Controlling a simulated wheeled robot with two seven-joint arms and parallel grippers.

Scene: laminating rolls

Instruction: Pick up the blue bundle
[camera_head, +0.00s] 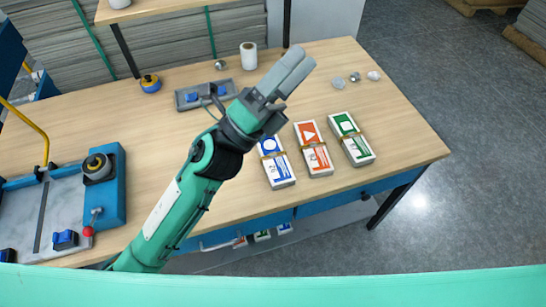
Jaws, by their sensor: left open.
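The blue bundle (279,171) is a white stack with a blue circle and blue print, lying on the wooden table. It is the leftmost of three bundles in a row. My left gripper (297,66) is open, with its two grey fingers pointing up and right, past the far end of the blue bundle. My wrist is close to the blue bundle's upper left corner in the picture and may hide a bit of it. I see nothing between the fingers. My right gripper is not in view.
An orange bundle (313,149) and a green bundle (351,139) lie right of the blue one. A white roll (248,56), a grey tray (189,101) and small stones (338,83) stand farther back. A blue-framed machine (112,200) is at left.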

